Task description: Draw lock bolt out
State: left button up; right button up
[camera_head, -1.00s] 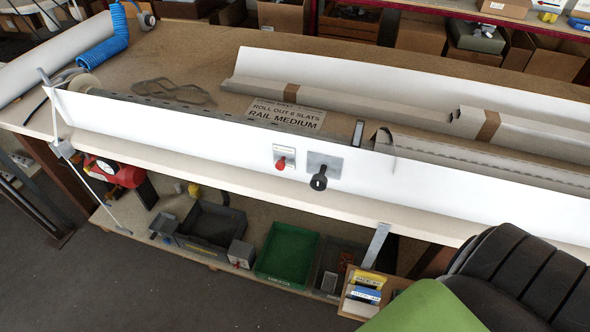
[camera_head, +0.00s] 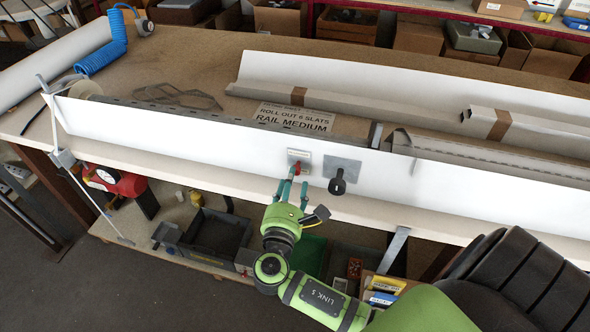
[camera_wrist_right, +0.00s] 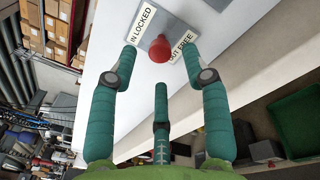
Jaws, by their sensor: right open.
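The lock bolt shows as a red knob (camera_head: 297,168) on a small labelled plate (camera_head: 301,155) on the white front rail. In the right wrist view the red knob (camera_wrist_right: 160,50) stands out from the plate, between labels reading "IN LOCKED" and "OUT FREE". My right gripper (camera_head: 291,183) is at the knob from below and in front. In the wrist view its green fingers (camera_wrist_right: 160,74) are spread, with the knob just beyond the gap between the tips. I see no clear contact. My left gripper is not in view.
A black-handled crank on a grey plate (camera_head: 344,168) sits just right of the bolt. The white rail (camera_head: 180,134) runs along the bench edge. A sign (camera_head: 293,117) and rolled slats lie behind it. Bins stand on the lower shelf, including a grey one (camera_head: 215,235).

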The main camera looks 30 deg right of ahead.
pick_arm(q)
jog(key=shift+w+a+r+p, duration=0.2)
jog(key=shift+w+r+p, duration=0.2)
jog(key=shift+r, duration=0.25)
pick_arm(e)
jog(key=shift+x, duration=2.25)
grip_shut()
jog(key=shift+p+v, duration=0.35)
jog(key=shift+v, duration=1)
jog(key=shift+w+a+f, duration=0.1)
jog(key=shift+w+f, duration=0.05)
jog(key=shift+f, duration=0.05)
grip_release()
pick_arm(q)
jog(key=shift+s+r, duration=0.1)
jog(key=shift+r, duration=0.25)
pick_arm(e)
jog(key=shift+a+r, duration=0.1)
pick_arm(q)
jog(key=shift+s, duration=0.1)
